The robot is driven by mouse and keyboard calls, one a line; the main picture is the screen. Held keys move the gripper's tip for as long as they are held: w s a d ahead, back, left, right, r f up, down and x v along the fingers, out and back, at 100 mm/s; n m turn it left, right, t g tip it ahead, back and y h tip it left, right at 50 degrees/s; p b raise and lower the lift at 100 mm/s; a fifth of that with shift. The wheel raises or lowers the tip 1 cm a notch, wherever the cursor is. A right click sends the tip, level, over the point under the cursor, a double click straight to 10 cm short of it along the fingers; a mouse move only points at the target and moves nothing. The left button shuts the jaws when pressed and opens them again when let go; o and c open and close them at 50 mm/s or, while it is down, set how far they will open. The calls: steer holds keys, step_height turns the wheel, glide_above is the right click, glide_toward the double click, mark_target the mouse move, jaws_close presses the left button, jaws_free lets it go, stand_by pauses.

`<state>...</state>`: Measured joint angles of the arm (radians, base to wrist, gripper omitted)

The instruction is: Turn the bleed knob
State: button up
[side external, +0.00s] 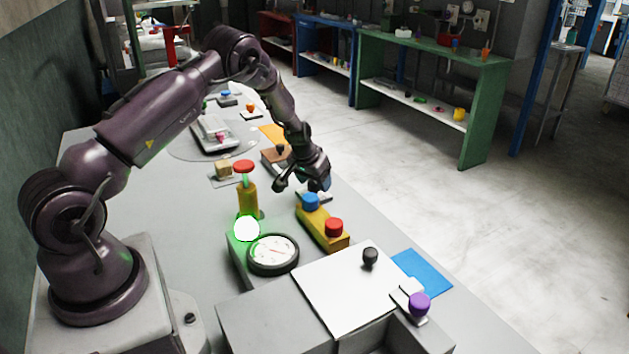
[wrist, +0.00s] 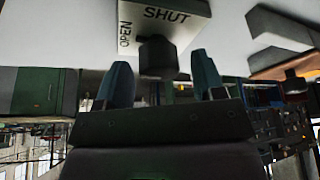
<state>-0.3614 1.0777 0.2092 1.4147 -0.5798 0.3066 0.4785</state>
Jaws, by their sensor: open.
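A dark, faceted knob (wrist: 157,57) stands on a pale block (wrist: 188,22) marked OPEN and SHUT in the wrist view. My gripper (wrist: 160,72) is open, with one blue-grey finger on each side of the knob in the picture and a visible gap to both. I cannot tell how far the fingertips reach along the knob. In the side external view my gripper (side external: 304,186) hangs low over the bench, behind the blue button. The knob is hidden there; part of a small pale plate shows beside the gripper.
A yellow box with a blue button (side external: 310,201) and a red button (side external: 334,227) stands close in front of my gripper. A round gauge (side external: 273,253), a red-topped yellow post (side external: 246,198) and a brown block (side external: 272,161) are nearby. Bare bench lies left of the post.

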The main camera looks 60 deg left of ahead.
steer(key=shift+w+f, duration=0.1)
steer(key=shift+f, duration=0.1)
steer(key=c, duration=0.9)
steer(key=shift+n+y, duration=0.3)
steer(key=shift+n, duration=0.5)
steer(key=o, duration=0.9)
steer(key=shift+r, duration=0.1)
